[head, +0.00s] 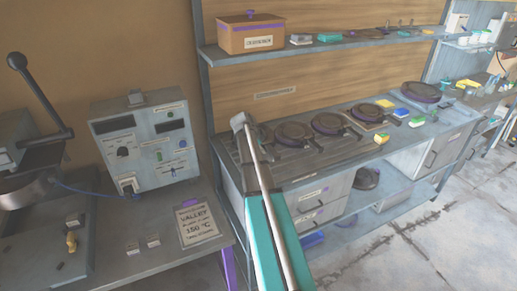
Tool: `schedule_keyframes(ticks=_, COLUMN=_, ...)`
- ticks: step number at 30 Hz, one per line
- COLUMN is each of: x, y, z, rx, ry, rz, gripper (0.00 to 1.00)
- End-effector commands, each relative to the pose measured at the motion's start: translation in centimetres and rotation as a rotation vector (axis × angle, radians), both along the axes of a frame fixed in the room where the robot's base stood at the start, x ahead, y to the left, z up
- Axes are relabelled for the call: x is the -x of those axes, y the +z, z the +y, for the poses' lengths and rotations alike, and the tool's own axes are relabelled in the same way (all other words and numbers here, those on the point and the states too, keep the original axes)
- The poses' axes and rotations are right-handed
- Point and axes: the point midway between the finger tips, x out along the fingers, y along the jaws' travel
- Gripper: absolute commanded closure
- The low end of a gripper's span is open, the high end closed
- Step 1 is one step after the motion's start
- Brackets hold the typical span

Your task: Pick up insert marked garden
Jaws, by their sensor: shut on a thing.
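Several small grey blocks with pale labels lie on the left bench: one (75,220) on the dark plate of the press, and two side by side in front of the control box, a left block (132,248) and a right block (153,241). Their labels are too small to read, so I cannot tell whether any is an insert marked garden. A small brass-coloured piece (71,242) stands on the same dark plate. I cannot make out my gripper's fingers in the head view, nor anything held in them.
A long pole and teal part cross the centre. Round pans (292,134) fill the bench behind. Floor is clear right.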

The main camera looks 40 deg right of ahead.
Motion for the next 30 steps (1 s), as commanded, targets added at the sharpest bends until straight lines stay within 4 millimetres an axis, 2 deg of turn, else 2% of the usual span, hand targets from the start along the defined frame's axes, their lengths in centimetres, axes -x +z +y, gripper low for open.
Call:
schedule_keyframes(ticks=1, x=0.5, y=1.2, z=-0.2, rx=0.002, ry=-0.001, rz=-0.002, gripper=1.0)
schedule_keyframes(ticks=13, x=3.7, y=5.6, z=-2.2, rx=0.001, ry=-0.002, rz=-0.002, gripper=1.0)
schedule_keyframes(ticks=15, x=5.2, y=6.1, z=-3.0, rx=0.001, ry=-0.003, rz=-0.002, gripper=1.0)
schedule_keyframes(ticks=21, x=8.1, y=7.6, z=-4.9, rx=0.001, ry=-0.003, rz=-0.001, gripper=1.0)
schedule_keyframes(ticks=30, x=10.5, y=8.7, z=-6.5, rx=0.001, ry=-0.001, rz=-0.002, gripper=1.0)
